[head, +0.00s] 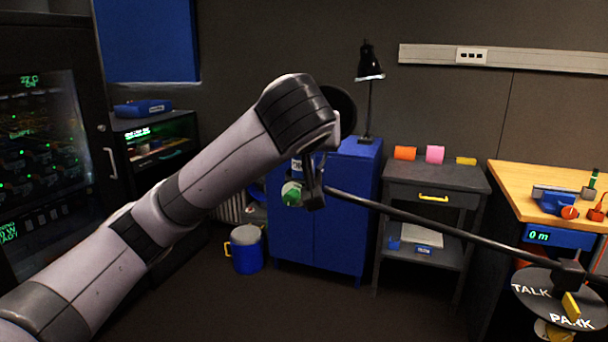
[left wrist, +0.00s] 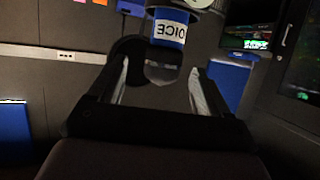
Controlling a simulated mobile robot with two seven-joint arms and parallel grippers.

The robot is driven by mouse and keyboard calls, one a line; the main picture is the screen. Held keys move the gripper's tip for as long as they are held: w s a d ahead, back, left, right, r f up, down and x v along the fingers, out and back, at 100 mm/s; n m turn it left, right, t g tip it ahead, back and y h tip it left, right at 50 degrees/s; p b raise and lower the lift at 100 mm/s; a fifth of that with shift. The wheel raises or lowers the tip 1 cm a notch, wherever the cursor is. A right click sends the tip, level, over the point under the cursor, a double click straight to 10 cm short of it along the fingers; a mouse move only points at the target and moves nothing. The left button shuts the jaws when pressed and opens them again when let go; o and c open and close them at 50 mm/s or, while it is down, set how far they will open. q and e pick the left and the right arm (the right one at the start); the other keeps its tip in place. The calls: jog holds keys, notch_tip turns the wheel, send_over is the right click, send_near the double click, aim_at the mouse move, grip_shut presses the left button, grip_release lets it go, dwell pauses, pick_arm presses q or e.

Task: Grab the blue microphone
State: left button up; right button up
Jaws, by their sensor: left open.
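The blue microphone (left wrist: 170,28) shows in the left wrist view at the top centre, a blue body with a white label reading "OICE" upside down and a greyish tip below it. My left gripper (left wrist: 160,72) is open, its two fingers on either side of the tip; I cannot tell whether they touch it. In the head view my left gripper (head: 312,186) is at the centre, seen partly from behind my wrist. A small blue and white piece and a green and white round part (head: 292,193) show beside it; most of the microphone is hidden there. My right gripper is not seen.
A dark boom (head: 430,220) runs from near my left gripper to a round TALK/PARK plate (head: 535,290) at the right. A blue cabinet (head: 325,235) with a black lamp (head: 368,75) stands behind. A grey shelf unit (head: 432,180) and wooden bench (head: 540,185) are to its right.

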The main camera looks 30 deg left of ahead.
pick_arm(q)
jog(key=x, duration=0.2)
jog(key=p+x, duration=0.1)
jog(key=x, duration=0.1)
jog(key=shift+a+r, duration=0.15)
jog(key=shift+a, duration=0.3)
jog(key=shift+w+a, duration=0.1)
jog(key=shift+w, duration=0.25)
grip_shut()
